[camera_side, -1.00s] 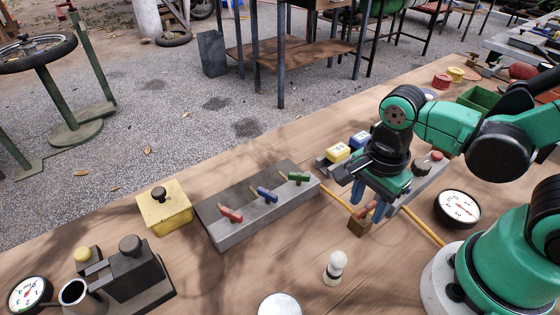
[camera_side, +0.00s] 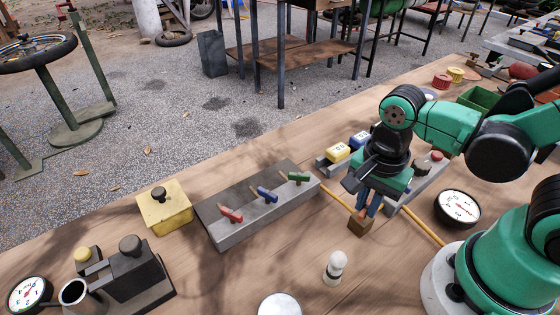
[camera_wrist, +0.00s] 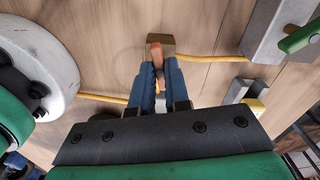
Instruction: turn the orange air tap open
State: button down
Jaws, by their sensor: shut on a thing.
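The orange air tap has an orange handle (camera_wrist: 156,55) on a small brown block (camera_side: 359,227). The block also shows in the wrist view (camera_wrist: 162,41), at the top middle. My gripper (camera_side: 367,208) is over the block, pointing down, with its blue fingers shut on the handle. In the wrist view the fingers of my gripper (camera_wrist: 159,74) lie on both sides of the handle, which runs between them and roughly crosswise to the yellow hose. The fingers hide most of the handle in the side view.
The yellow hose (camera_side: 424,227) runs by the block. A grey box (camera_side: 232,239) with red, blue and green levers stands to the left. A round gauge (camera_side: 458,208) lies to the right. A white bulb-topped piece (camera_side: 336,267) stands in front. Bare table surrounds the block.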

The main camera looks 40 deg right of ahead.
aim_at(367, 207)
jog(key=n, duration=1.1)
jog(key=shift+n, duration=1.9)
jog(key=c, duration=0.9)
grip_release()
jog(key=shift+o, duration=0.2)
jog(key=shift+r, duration=0.15)
jog(key=shift+r, duration=2.65)
